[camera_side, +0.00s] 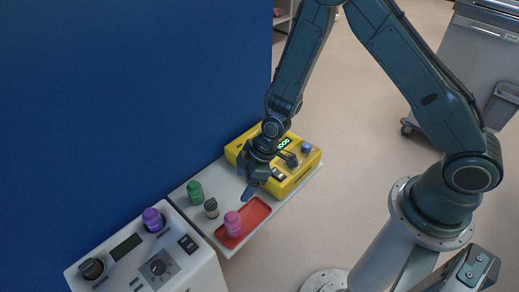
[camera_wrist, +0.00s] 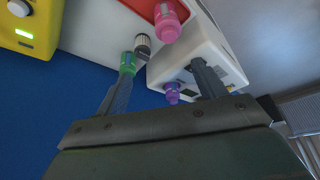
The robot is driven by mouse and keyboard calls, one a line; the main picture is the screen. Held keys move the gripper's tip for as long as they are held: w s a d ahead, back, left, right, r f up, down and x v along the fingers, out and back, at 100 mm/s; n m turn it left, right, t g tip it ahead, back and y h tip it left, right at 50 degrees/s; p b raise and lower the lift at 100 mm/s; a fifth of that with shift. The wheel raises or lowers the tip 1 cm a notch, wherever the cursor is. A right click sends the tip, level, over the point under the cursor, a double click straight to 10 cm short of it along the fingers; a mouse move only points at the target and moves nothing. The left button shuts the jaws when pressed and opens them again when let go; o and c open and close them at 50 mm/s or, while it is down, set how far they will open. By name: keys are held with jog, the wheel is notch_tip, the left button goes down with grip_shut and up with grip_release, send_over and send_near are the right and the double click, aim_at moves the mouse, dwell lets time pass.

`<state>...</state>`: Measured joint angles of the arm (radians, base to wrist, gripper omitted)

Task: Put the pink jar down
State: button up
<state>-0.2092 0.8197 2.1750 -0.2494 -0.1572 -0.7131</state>
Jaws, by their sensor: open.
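The pink jar (camera_side: 232,225) stands upright on the left part of the red tray (camera_side: 256,212) in the side view. In the wrist view the pink jar (camera_wrist: 167,24) is near the top, with a piece of the red tray (camera_wrist: 143,7) beside it. My gripper (camera_side: 268,176) is above the shelf by the yellow device, up and to the right of the jar and apart from it. In the wrist view my gripper (camera_wrist: 162,66) has its two fingers spread wide with nothing held between them.
A green jar (camera_side: 195,191) and a dark-and-white jar (camera_side: 211,208) stand on the white shelf left of the tray. A purple jar (camera_side: 152,219) is on the white machine (camera_side: 190,266). The yellow device (camera_side: 306,161) sits close behind my gripper. A blue wall (camera_side: 120,90) borders the shelf.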

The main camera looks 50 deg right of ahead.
jog(key=s+d+r+m+t+h, duration=0.1)
jog(key=s+d+r, duration=0.15)
jog(key=r, duration=0.55)
jog(key=s+d+r+m, duration=0.1)
jog(key=d+r+m, duration=0.15)
jog(key=r, duration=0.55)
jog(key=s+d+r+m+t+h, duration=0.1)
jog(key=d+r, duration=0.2)
jog(key=r, duration=0.5)
jog(key=s+d+r+m, duration=0.3)
jog(key=s+r, duration=0.2)
jog(key=s, duration=0.3)
jog(key=s+d+r+m+h, duration=0.1)
jog(key=s+d+r+m, duration=0.2)
jog(key=s, duration=0.6)
notch_tip(320, 180, up, 2)
jog(key=shift+s+d+r+t+h, duration=0.2)
jog(key=shift+s+d+t+h, duration=0.1)
jog(key=shift+d+t, duration=0.15)
